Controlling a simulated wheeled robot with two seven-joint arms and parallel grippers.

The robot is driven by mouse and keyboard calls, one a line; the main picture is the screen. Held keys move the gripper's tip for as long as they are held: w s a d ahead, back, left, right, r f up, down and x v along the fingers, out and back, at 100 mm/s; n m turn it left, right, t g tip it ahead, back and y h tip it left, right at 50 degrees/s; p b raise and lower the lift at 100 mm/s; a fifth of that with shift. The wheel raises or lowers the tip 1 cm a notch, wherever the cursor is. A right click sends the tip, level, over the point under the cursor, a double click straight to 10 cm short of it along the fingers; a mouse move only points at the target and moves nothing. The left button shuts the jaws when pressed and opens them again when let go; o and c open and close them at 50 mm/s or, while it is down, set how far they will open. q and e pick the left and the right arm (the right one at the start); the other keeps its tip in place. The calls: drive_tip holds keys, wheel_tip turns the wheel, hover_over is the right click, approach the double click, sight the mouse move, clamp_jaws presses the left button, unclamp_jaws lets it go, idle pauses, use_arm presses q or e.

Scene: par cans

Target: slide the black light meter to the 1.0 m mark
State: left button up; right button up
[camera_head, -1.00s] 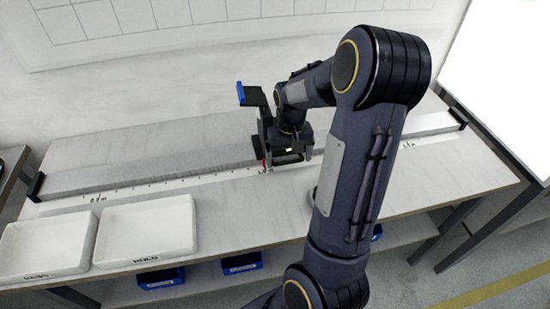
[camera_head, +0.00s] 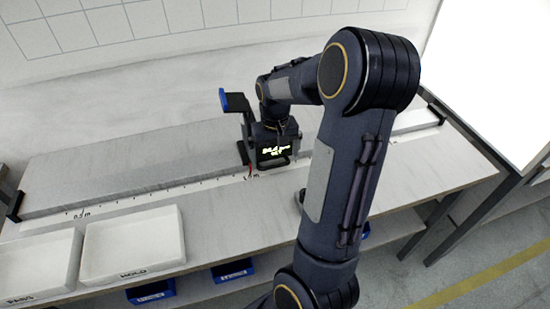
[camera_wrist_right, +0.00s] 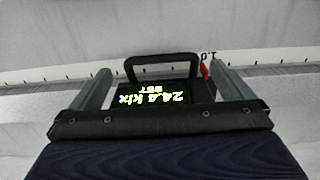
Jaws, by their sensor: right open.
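The black light meter (camera_head: 273,154) sits at the front edge of the long grey rail, its lit display showing yellow-green text. In the wrist view the meter (camera_wrist_right: 160,92) reads about 24.4 klx, upside down, with a black handle loop beyond. Its red pointer (camera_wrist_right: 205,70) is beside the 1.0 label (camera_wrist_right: 208,56), seemingly at or very close to that mark. My right gripper (camera_wrist_right: 163,72) is open, one finger on each side of the meter, with visible gaps. In the head view the right gripper (camera_head: 268,147) is over the meter and partly hides it. My left gripper is not in view.
The grey rail (camera_head: 120,175) has black end stops (camera_head: 14,207) and a printed scale (camera_head: 170,191) along its front. White HOLD (camera_head: 133,243) and PASS (camera_head: 38,262) trays stand front left. Blue bins (camera_head: 151,291) are on the shelf below. The table right of the meter is clear.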

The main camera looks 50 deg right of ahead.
wheel_tip(320, 180, up, 5)
drive_tip(key=shift+f, duration=0.1)
idle(0.4)
drive_tip(key=s+a+r+n+t+y, duration=0.1)
drive_tip(key=s+a, duration=0.3)
drive_tip(key=a, duration=0.4)
drive_tip(key=s+a+r+n+t+y+p, duration=0.1)
drive_tip(key=s+a+r+n+t, duration=0.1)
drive_tip(key=s+a, duration=0.2)
drive_tip(key=s+a+r+n+t+y, duration=0.1)
drive_tip(key=s+a, duration=0.3)
drive_tip(key=a, duration=0.7)
drive_tip(key=shift+s+a+r+n+t+y, duration=0.35)
drive_tip(key=shift+r+t, duration=0.25)
drive_tip(key=shift+t, duration=0.2)
